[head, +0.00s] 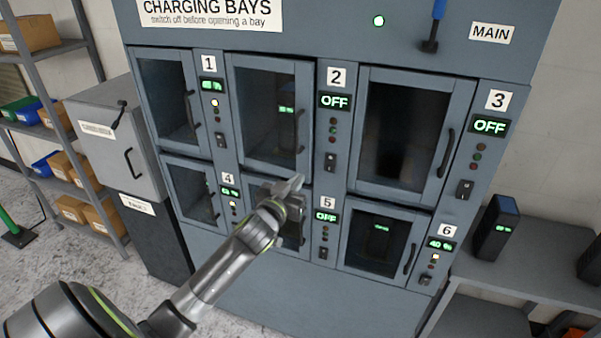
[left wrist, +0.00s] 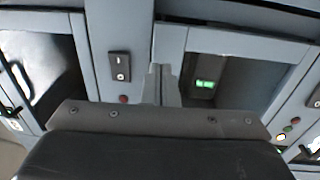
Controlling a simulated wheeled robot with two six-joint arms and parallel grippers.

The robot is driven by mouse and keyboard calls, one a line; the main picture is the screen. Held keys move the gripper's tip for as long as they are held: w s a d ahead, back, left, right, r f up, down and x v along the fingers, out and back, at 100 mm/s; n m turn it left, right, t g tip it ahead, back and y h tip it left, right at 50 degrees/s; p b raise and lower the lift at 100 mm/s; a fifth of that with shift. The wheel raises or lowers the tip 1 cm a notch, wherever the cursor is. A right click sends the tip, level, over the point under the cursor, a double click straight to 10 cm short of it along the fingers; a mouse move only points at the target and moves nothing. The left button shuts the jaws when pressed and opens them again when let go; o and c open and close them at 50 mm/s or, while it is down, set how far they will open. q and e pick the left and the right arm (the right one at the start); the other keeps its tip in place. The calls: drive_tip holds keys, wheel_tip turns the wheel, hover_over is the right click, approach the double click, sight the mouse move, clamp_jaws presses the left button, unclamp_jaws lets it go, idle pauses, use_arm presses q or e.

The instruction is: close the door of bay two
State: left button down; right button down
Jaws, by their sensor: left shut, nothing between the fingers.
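The charging cabinet has numbered bays, and the door of bay two (head: 256,140) is in the upper row, middle, left of the "2" label (head: 336,76). It has a grey frame, a dark window and a handle on its right side. It looks flush or nearly flush; I cannot tell whether a small gap is left. A battery with green lights shows behind its window. My left gripper (head: 293,184) is shut and empty, in front of the cabinet just below this door, over the top of bay five's door. Its fingers (left wrist: 162,84) also show in the left wrist view.
Bay two's display (head: 335,101) reads OFF, with a switch (head: 330,162) below it. The other bay doors look shut. A grey cabinet (head: 105,145) and shelving stand at the left. A dark battery (head: 497,226) stands on a shelf at the right.

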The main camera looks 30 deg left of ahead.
use_arm(q)
drive_tip(key=shift+w+a+p, duration=0.15)
drive_tip(key=shift+w+p, duration=0.2)
drive_tip(key=shift+w, duration=0.85)
